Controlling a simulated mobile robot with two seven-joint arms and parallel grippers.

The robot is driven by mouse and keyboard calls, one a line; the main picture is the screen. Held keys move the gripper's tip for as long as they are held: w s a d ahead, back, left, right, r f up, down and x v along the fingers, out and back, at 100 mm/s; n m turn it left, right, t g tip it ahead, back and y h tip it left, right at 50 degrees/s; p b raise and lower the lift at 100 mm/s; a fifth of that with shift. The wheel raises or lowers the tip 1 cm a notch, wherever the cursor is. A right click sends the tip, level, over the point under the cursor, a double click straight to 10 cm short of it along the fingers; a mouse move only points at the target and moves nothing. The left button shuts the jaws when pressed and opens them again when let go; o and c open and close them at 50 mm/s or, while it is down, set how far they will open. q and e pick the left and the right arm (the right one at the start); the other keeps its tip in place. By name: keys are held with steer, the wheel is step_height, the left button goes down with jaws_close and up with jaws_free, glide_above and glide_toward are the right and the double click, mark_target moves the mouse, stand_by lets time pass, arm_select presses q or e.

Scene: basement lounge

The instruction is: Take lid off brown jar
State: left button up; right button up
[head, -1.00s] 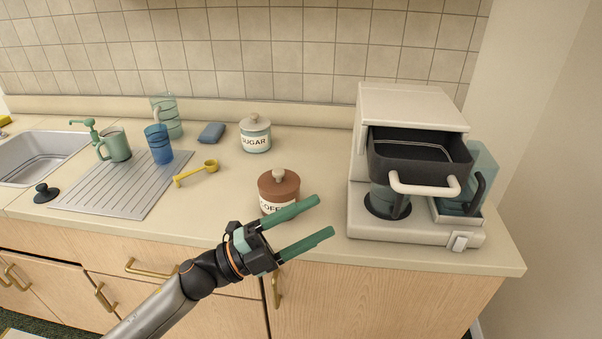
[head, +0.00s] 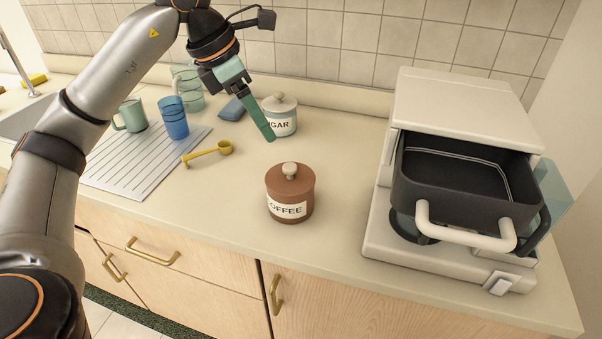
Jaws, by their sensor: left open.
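The brown coffee jar (head: 290,198) stands upright on the counter with its brown lid (head: 287,180) on. The lid has a pale round knob on top. My left gripper (head: 268,79) is open and empty, above and behind the jar in the picture. One green finger points down toward the jar's far left side, apart from the lid. My right gripper is not in the view.
A sugar jar (head: 281,117) stands behind, partly hidden by the finger. A coffee maker (head: 455,105) with an open dark basket stands at right. A yellow scoop (head: 207,153), blue cup (head: 173,118) and green mug (head: 131,115) are at left. Counter around the jar is clear.

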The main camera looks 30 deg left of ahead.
arm_select(q)
glide_above(289, 166)
steer(key=s+a, duration=0.2)
steer(key=f, duration=0.5)
steer(key=shift+s+f, duration=0.2)
steer(key=shift+x, duration=3.15)
steer(key=shift+w+d, duration=0.1)
steer(key=shift+d, duration=0.05)
steer(key=shift+r, duration=0.1)
steer(key=shift+c, duration=0.2)
jaws_close()
